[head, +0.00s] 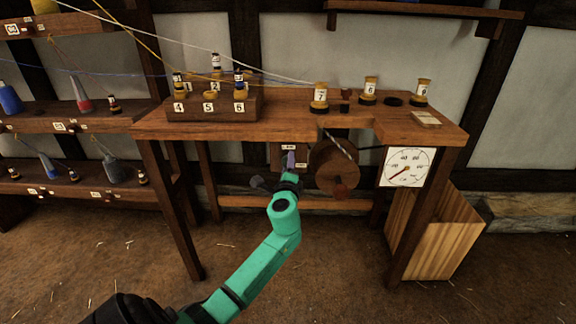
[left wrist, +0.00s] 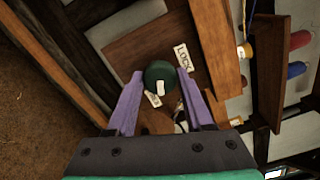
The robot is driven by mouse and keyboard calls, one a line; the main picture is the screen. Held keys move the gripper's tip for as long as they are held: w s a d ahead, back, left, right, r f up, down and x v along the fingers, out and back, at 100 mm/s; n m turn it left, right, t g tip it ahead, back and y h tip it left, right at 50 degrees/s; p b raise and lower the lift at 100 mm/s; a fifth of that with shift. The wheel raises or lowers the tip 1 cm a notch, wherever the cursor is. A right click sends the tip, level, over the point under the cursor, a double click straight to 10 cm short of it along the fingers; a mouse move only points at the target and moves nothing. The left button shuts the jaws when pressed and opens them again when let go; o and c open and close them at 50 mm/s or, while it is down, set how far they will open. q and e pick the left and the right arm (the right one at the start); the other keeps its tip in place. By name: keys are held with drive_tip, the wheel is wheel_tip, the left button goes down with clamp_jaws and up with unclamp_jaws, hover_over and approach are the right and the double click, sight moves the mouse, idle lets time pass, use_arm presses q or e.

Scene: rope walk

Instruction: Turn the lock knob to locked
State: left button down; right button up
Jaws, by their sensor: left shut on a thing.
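The lock knob (left wrist: 158,72) is round and dark green in the left wrist view. It sits on a brown wooden board (left wrist: 135,45). A white mark on the knob lies at its lower edge, close to a small white label (left wrist: 152,100) whose text I cannot read. A label reading LOCK (left wrist: 183,56) is to the knob's upper right. My left gripper (left wrist: 160,77) has its purple fingers shut on the knob, one each side. In the head view my left gripper (head: 290,166) is at the board (head: 276,154) under the bench and hides the knob. My right gripper is not in view.
The wooden bench (head: 290,126) above carries a block of numbered bobbins (head: 212,106) and several loose bobbins. A wooden wheel (head: 333,167) is close right of my left gripper. A dial (head: 406,167) and crate (head: 450,245) stand farther right. The floor in front is open.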

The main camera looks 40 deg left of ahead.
use_arm(q)
drive_tip(key=shift+f+n, duration=0.1)
drive_tip(key=shift+n, duration=0.2)
use_arm(e)
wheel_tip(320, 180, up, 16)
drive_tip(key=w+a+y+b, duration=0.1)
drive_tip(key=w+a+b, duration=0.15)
drive_tip(key=b, duration=0.45)
use_arm(q)
drive_tip(key=shift+n+b, duration=0.75)
drive_tip(key=shift+n, duration=9.95)
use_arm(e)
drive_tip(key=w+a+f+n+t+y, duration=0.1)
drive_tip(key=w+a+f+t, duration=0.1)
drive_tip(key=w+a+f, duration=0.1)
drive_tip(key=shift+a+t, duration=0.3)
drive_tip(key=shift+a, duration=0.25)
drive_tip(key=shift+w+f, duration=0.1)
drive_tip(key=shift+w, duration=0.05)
